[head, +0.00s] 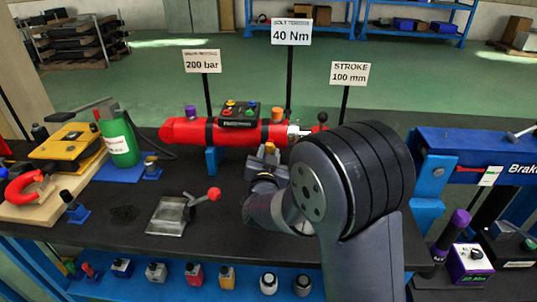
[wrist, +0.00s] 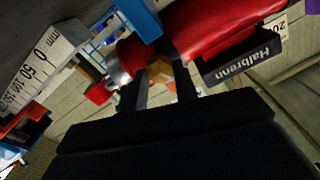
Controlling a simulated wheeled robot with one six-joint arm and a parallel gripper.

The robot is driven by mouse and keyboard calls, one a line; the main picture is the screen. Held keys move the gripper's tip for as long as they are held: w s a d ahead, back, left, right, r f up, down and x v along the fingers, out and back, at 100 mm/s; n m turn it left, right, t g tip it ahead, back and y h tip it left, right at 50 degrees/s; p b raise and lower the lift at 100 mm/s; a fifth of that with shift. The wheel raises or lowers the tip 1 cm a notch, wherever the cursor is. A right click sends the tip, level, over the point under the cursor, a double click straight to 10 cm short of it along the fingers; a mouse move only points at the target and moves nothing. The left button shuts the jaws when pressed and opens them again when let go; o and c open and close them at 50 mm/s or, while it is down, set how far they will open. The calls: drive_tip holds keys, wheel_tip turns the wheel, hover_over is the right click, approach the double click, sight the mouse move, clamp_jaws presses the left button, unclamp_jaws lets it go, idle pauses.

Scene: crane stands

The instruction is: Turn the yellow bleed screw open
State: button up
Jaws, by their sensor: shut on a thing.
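The red cylinder (head: 235,132) lies across the bench on a blue support, with a bright rod end at its right. My gripper (head: 266,158) is in front of the cylinder's right part, below it in the picture. Its jaws are shut on the yellow bleed screw (head: 269,147), of which only a small part shows in the head view. In the wrist view, the yellow screw (wrist: 160,70) shows between the two dark fingers (wrist: 163,88), against the red cylinder (wrist: 215,25). The fingers hide much of the screw, and I cannot tell how far it is turned.
A black box (head: 239,115) with coloured knobs sits on the cylinder. A grey block with a red-knobbed lever (head: 172,214) stands left of my arm. A green canister (head: 118,138) is farther left. Sign posts, including the 40 Nm sign (head: 291,31), rise behind. Front bench space is partly clear.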

drive_tip(key=n, duration=0.4)
drive_tip(key=shift+n+p, duration=0.3)
drive_tip(key=shift+p, duration=0.1)
drive_tip(key=n+p, duration=0.1)
drive_tip(key=n, duration=0.2)
drive_tip(key=shift+r+n, duration=0.1)
drive_tip(key=shift+n, duration=0.3)
drive_tip(key=n+p, duration=0.1)
drive_tip(key=n, duration=0.3)
drive_tip(key=shift+p, duration=0.3)
drive_tip(key=shift+n+p, duration=0.5)
drive_tip(key=shift+n, duration=1.6)
drive_tip(key=o, duration=1)
